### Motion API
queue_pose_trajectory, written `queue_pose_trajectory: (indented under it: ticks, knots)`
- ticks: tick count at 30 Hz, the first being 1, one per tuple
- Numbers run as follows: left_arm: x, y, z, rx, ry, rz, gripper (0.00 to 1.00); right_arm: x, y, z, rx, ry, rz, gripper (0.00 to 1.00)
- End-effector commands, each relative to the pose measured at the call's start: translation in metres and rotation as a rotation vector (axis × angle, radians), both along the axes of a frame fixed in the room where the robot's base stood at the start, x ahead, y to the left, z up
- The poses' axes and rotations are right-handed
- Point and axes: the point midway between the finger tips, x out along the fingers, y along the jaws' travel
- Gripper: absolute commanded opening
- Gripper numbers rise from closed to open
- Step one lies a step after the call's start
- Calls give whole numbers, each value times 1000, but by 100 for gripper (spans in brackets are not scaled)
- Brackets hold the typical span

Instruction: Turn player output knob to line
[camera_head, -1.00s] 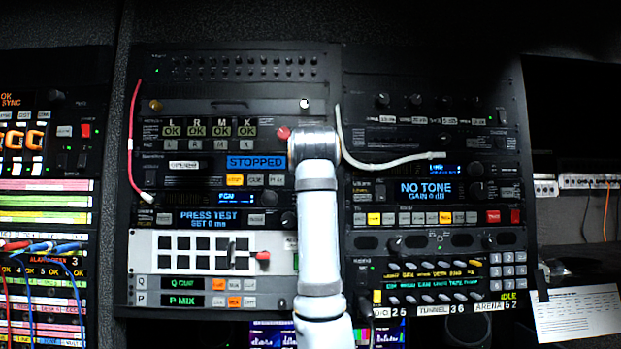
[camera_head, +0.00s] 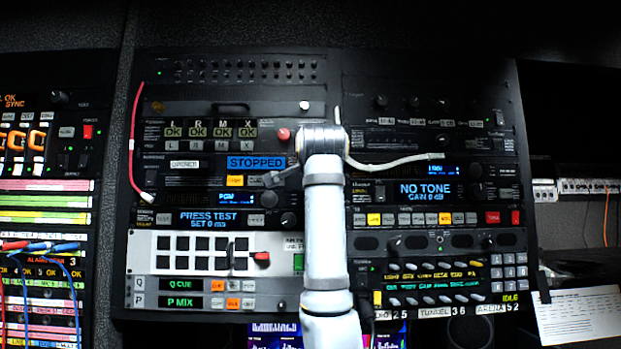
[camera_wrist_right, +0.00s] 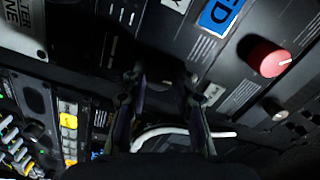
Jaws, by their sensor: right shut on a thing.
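The player with the blue STOPPED display (camera_head: 256,162) sits mid-height in the left rack. My right arm stands in front of its right end. My right gripper (camera_head: 272,179) shows as a dark grey shape left of the arm, close to the player's front. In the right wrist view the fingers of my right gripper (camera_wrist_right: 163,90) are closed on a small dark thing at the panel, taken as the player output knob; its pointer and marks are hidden. The end of the blue display (camera_wrist_right: 218,13) shows above. My left gripper is not in view.
A red knob (camera_head: 284,134) sits above the player; it also shows in the right wrist view (camera_wrist_right: 268,58). A white cable (camera_head: 390,162) runs right from behind my arm. A red cable (camera_head: 134,140) hangs at the left rack's edge.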

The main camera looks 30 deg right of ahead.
Motion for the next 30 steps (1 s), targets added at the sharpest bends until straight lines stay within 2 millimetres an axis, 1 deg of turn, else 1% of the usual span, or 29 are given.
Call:
queue_pose_trajectory:
  ticks: [1, 18, 24, 30]
  knots:
    - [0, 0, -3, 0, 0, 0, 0, 1, 0, -6, 39, -11, -1, 0]
    - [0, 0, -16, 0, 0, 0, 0, 1, -1, -7, 496, -290, -4, 0]
    - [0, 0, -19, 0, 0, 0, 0, 2, -1, -8, 632, -373, -4, 0]
    - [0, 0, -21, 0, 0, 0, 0, 2, 0, -8, 734, -435, -6, 0]
